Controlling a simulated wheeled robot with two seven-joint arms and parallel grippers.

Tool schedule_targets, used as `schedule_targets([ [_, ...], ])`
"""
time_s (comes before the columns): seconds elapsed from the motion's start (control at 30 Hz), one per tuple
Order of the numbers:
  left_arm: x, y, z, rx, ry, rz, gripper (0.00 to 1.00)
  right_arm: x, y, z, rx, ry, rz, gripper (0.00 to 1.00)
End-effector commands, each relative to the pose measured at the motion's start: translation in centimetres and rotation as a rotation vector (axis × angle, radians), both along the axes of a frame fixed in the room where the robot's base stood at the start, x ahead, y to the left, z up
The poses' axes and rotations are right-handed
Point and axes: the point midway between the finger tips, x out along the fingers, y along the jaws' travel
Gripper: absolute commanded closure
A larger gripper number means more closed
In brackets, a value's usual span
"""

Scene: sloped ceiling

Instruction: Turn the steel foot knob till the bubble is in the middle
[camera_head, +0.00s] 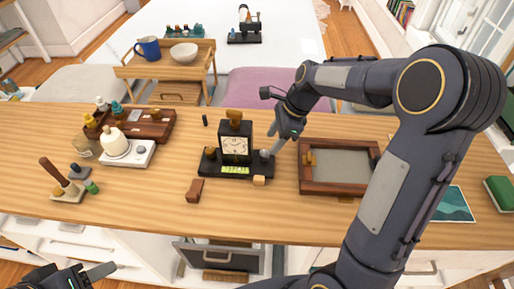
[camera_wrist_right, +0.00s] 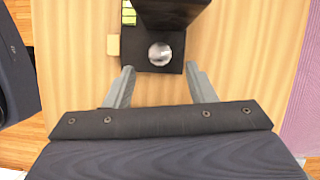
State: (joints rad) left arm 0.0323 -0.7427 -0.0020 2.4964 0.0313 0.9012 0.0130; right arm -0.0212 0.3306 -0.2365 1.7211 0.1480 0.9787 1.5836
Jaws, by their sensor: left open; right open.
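A black clock (camera_head: 235,145) with a white dial stands upright on a black base (camera_head: 212,170) on the wooden worktop. A green level vial (camera_head: 235,170) is set in the base front; its edge also shows in the right wrist view (camera_wrist_right: 129,12). I cannot tell where the bubble is. The round steel foot knob (camera_head: 264,155) sits at the base's right end. In the right wrist view, the knob (camera_wrist_right: 160,54) lies just beyond and between the fingertips of my open right gripper (camera_wrist_right: 159,67), apart from them. My left gripper (camera_head: 102,271) is open, low at the front left, away from the clock.
A wooden block (camera_head: 195,190) lies front left of the clock, and a small pale block (camera_head: 259,181) touches or nearly touches the base front. A wood-framed tray (camera_head: 340,187) lies right.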

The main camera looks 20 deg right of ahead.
Motion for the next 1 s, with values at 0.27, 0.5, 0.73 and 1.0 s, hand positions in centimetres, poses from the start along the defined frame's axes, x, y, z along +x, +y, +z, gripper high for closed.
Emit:
schedule_targets([
  [0.27, 0.0, 0.0, -0.1, 0.000, 0.000, 0.000, 0.50, 0.5, 1.6, -4.1, 0.001, 0.002, 0.003, 0.50],
  [0.5, 0.0, 0.0, -0.1, 0.000, 0.000, 0.000, 0.50, 0.7, 2.1, -5.3, 0.000, -0.001, 0.003, 0.50],
  [0.73, 0.0, 0.0, -0.1, 0.000, 0.000, 0.000, 0.50, 0.7, 2.1, -5.3, 0.001, -0.001, 0.003, 0.54],
  [1.0, 0.0, 0.0, -0.1, 0.000, 0.000, 0.000, 0.50, 0.7, 2.1, -5.2, -0.001, -0.002, 0.003, 0.89],
])
